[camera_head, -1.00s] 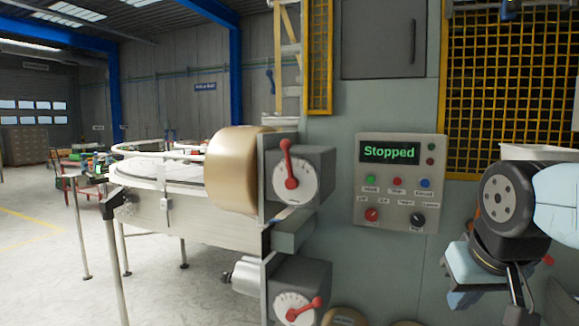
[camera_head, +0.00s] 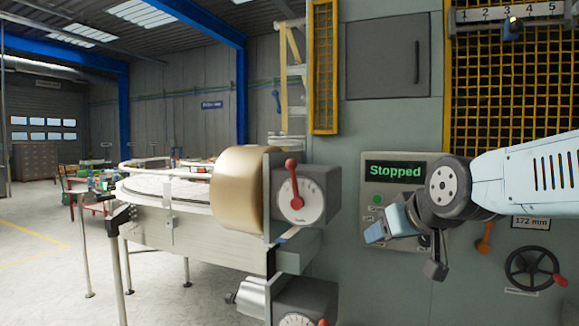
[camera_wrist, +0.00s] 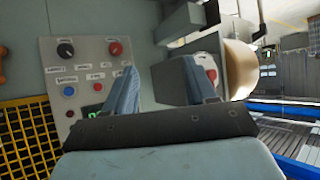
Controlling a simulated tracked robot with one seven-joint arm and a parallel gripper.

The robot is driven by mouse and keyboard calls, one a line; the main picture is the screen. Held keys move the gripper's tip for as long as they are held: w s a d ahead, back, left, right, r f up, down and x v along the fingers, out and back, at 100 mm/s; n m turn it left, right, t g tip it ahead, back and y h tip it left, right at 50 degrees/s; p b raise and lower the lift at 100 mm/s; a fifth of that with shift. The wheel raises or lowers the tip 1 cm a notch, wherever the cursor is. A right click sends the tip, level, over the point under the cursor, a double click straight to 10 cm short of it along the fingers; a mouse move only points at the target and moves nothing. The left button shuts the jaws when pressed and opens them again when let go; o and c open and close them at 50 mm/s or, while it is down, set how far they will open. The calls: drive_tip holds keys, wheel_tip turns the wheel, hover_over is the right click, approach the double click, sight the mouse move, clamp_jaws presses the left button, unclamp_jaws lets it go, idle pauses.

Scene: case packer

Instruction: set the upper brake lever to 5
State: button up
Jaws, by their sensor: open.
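The upper brake lever (camera_head: 292,180) is red and points up on its grey box with a white round dial (camera_head: 310,205); the dial's numbers are too small to read. The lever also shows partly in the wrist view (camera_wrist: 211,74), just right of the right finger. The lower brake lever (camera_head: 323,322) is cut off at the bottom of the head view. My gripper (camera_head: 385,226) is in front of the control panel, right of the upper lever and apart from it. In the wrist view (camera_wrist: 158,90) its two blue fingers are spread with nothing between them.
The control panel (camera_head: 377,186) reads "Stopped" and is partly hidden by my arm. A tan tape roll (camera_head: 235,190) sits left of the upper dial. A handwheel (camera_head: 535,268) and an orange lever (camera_head: 485,240) are at right. Open floor (camera_head: 50,265) lies at left.

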drive_tip(key=w+a+r+n+t+y, duration=0.2)
drive_tip(key=w+a+r+t+y, duration=0.1)
drive_tip(key=w+a+r, duration=0.4)
drive_tip(key=t+y, duration=0.1)
drive_tip(key=t, duration=0.2)
approach(292, 164)
drive_tip(key=shift+n, duration=0.4)
drive_tip(key=x, duration=1.3)
drive_tip(key=shift+w+f, duration=0.1)
drive_tip(key=shift+w, duration=0.2)
drive_tip(key=shift+c, duration=0.4)
clamp_jaws()
